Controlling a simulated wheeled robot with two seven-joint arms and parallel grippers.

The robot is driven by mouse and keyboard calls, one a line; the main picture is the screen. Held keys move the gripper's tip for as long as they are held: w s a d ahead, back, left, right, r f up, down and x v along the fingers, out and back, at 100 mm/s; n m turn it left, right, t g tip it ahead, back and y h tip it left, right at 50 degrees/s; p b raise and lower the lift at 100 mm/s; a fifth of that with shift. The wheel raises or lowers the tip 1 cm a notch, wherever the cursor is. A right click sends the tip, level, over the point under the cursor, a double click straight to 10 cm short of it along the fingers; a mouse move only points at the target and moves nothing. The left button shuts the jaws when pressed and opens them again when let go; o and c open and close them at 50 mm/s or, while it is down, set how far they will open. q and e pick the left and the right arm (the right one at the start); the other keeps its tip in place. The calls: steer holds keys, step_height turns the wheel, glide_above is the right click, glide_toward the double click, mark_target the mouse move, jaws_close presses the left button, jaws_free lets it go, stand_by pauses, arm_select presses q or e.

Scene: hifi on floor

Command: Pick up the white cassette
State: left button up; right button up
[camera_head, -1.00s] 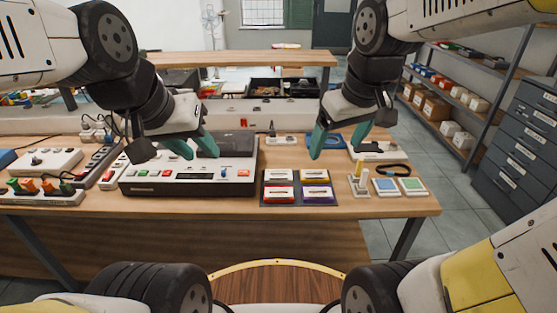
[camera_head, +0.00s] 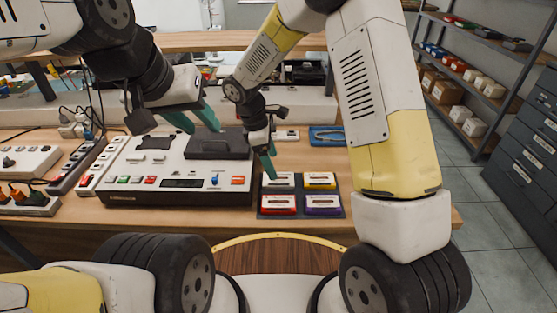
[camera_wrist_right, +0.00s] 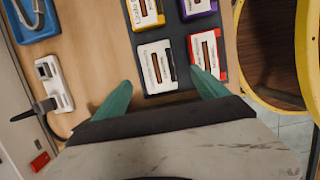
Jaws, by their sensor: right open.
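The white cassette (camera_head: 278,180) lies at the back left of a dark tray (camera_head: 300,216). In the right wrist view the white cassette (camera_wrist_right: 155,66) is between and just beyond the fingertips. My right gripper (camera_head: 270,168) is open and empty, above the white cassette's left part in the head view; its two green fingers (camera_wrist_right: 160,82) show apart in the wrist view. My left gripper (camera_head: 203,129) is open and empty, above the tape deck. The exact height of the right fingertips over the cassette cannot be told.
On the same tray lie a yellow cassette (camera_head: 320,179), a red cassette (camera_head: 279,205) and a purple cassette (camera_head: 324,206). The large tape deck (camera_head: 130,178) stands close to the tray's left. A blue tray (camera_head: 327,136) lies behind. Shelves (camera_head: 470,75) stand at the right.

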mark_target(278, 181)
steer(key=x, duration=0.7)
steer(key=shift+w+a, duration=0.2)
steer(key=shift+w, duration=0.05)
steer(key=c, duration=1.5)
steer(key=shift+o, duration=0.2)
steer(key=shift+r, duration=0.1)
